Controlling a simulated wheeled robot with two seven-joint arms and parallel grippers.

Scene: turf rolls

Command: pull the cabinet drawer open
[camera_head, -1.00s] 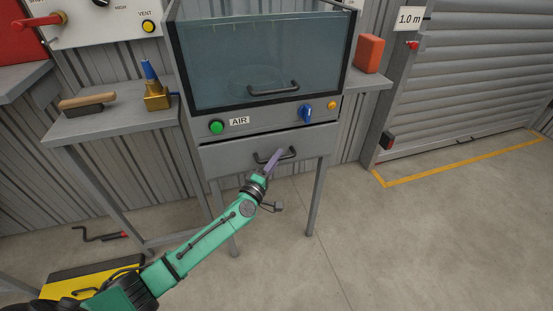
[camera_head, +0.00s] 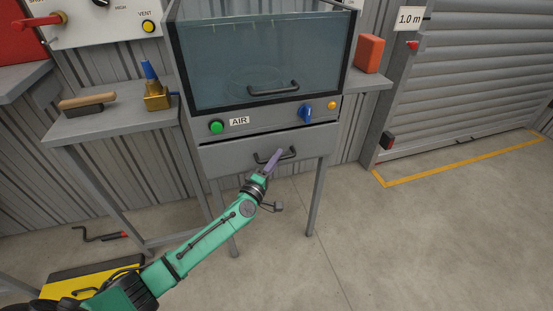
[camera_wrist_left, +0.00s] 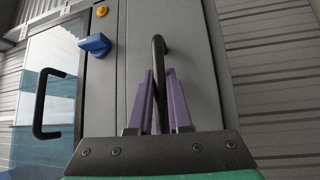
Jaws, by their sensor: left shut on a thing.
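The cabinet drawer (camera_head: 230,159) is a grey front with a dark bar handle (camera_head: 291,153), under the glass-fronted cabinet. A thin dark gap shows along its top edge. My left gripper (camera_head: 275,160) reaches it from below, its purple fingers at the handle. In the left wrist view, the fingers (camera_wrist_left: 161,95) stand on both sides of the dark handle (camera_wrist_left: 158,52), shut on it. The grey drawer front (camera_wrist_left: 190,60) lies behind them. The fingers hide part of the handle. My right gripper is in neither view.
Above the drawer are a green button (camera_head: 216,127), a blue knob (camera_head: 306,113) and the window's handle (camera_head: 273,88). A side table (camera_head: 110,122) holds a brush (camera_head: 87,101) and a brass piece with a blue nozzle (camera_head: 154,88). The floor (camera_head: 400,240) at right is clear.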

